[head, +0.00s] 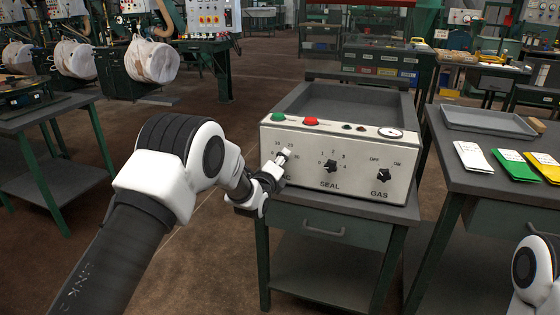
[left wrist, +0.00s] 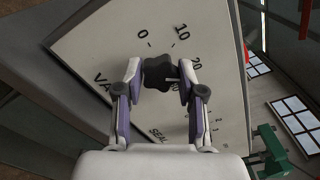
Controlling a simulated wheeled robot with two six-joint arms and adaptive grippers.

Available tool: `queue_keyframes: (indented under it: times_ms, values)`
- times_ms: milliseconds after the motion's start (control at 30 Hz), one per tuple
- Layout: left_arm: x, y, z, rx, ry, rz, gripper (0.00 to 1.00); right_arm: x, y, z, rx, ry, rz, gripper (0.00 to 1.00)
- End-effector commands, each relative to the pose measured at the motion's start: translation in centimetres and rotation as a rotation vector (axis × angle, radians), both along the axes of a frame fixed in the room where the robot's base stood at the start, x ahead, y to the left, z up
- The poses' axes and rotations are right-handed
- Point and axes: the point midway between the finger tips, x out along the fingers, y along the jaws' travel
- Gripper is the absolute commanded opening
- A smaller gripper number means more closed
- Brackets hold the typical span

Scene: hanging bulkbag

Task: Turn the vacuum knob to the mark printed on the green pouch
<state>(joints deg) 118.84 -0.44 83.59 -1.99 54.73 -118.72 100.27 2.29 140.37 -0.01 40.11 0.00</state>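The vacuum knob is a black lobed knob (left wrist: 160,72) on the cream panel (head: 340,165) of a grey machine. My left gripper (left wrist: 160,71) has one finger on each side of it, and both fingers appear to touch it. In the head view my left gripper (head: 282,158) covers most of that knob. The exact knob setting cannot be told. The green pouch (head: 516,166) lies on the right table; its print is too small to read. My right gripper is out of view.
The panel also has a SEAL knob (head: 330,166), a GAS knob (head: 384,175), a green button (head: 278,117) and a red button (head: 311,121). A white pouch (head: 473,157) and a yellow pouch (head: 544,167) flank the green one. A grey tray (head: 488,121) sits behind them.

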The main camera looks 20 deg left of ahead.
Motion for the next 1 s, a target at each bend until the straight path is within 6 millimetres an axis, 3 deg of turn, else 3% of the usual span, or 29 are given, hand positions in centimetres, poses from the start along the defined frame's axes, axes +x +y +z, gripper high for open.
queue_keyframes:
  times_ms: [67,467,800,1000]
  values:
    - [-0.1,-0.1,-0.2,0.000,0.004,-0.001,0.63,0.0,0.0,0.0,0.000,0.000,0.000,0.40]
    - [-0.8,0.0,0.0,-0.001,0.002,0.001,0.63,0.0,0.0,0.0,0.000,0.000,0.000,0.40]
    - [-8.9,0.3,-0.1,-0.001,0.005,0.001,0.63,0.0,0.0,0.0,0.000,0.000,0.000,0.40]
    - [-11.8,0.4,-0.1,-0.001,0.004,0.000,0.63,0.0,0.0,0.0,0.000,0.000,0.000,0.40]
